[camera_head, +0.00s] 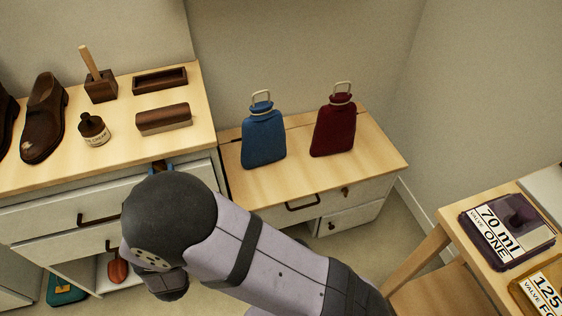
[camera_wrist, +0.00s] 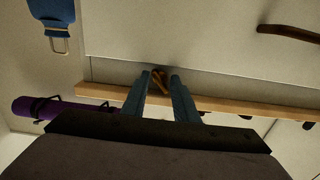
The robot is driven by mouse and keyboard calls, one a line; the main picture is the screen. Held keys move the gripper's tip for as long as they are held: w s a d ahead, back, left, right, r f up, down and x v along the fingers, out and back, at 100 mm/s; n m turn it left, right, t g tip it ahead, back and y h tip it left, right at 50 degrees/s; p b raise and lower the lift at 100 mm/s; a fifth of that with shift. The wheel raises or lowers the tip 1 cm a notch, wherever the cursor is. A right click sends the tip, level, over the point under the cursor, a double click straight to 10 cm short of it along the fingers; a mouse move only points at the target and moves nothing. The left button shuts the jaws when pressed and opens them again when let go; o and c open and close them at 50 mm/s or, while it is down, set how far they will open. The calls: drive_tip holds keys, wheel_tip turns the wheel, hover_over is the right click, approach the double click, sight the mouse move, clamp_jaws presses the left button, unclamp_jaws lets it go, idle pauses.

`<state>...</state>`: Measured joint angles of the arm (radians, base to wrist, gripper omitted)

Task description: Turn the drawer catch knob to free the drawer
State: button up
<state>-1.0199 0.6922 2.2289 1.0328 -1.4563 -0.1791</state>
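In the wrist view a small brass-brown knob (camera_wrist: 158,78), taken to be the drawer catch, sits on a pale face beside a wooden edge. My gripper (camera_wrist: 162,75) has two blue-grey fingers apart, one on each side of the knob. The left fingertip looks close to the knob or touching it; firm contact on both sides cannot be made out. In the head view my dark arm joint hides most of my gripper and the knob. A little blue of the fingers (camera_head: 154,170) shows at the top front edge of the left cabinet (camera_head: 80,197).
Shoes, a brush (camera_head: 163,120), a cream jar (camera_head: 94,130) and wooden holders stand on the left cabinet. Blue (camera_head: 264,138) and dark red (camera_head: 334,128) bottles stand on the lower cabinet. A drawer handle (camera_wrist: 288,33) and a purple roll (camera_wrist: 60,108) show in the wrist view.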

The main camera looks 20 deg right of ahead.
drive_tip(key=s, duration=0.7)
drive_tip(key=w+n+p, duration=0.1)
drive_tip(key=w+p, duration=0.1)
drive_tip(key=w, duration=0.6)
drive_tip(key=s+r, duration=0.1)
drive_tip(key=s, duration=0.6)
drive_tip(key=w+d+f+m+g+y+p, duration=0.1)
drive_tip(key=w+m+g+y+p, duration=0.2)
drive_tip(key=g+p, duration=0.5)
drive_tip(key=s+d+r+g+p, duration=0.3)
drive_tip(key=s+d+r+p, duration=0.1)
drive_tip(key=d+r+p, duration=0.1)
drive_tip(key=s+d+r+n+g+h+p, duration=0.1)
drive_tip(key=s+d+r+g+p, duration=0.2)
drive_tip(key=d, duration=0.7)
drive_tip(key=s+d+r+n+g+h+p, duration=0.1)
drive_tip(key=s+d+r+g+p, duration=0.2)
drive_tip(key=s+d+r+p, duration=0.3)
wheel_tip(320, 180, up, 4)
drive_tip(key=shift+s+d+r+p, duration=0.1)
drive_tip(key=shift+s+d+p, duration=0.25)
drive_tip(key=shift+d+p, duration=0.7)
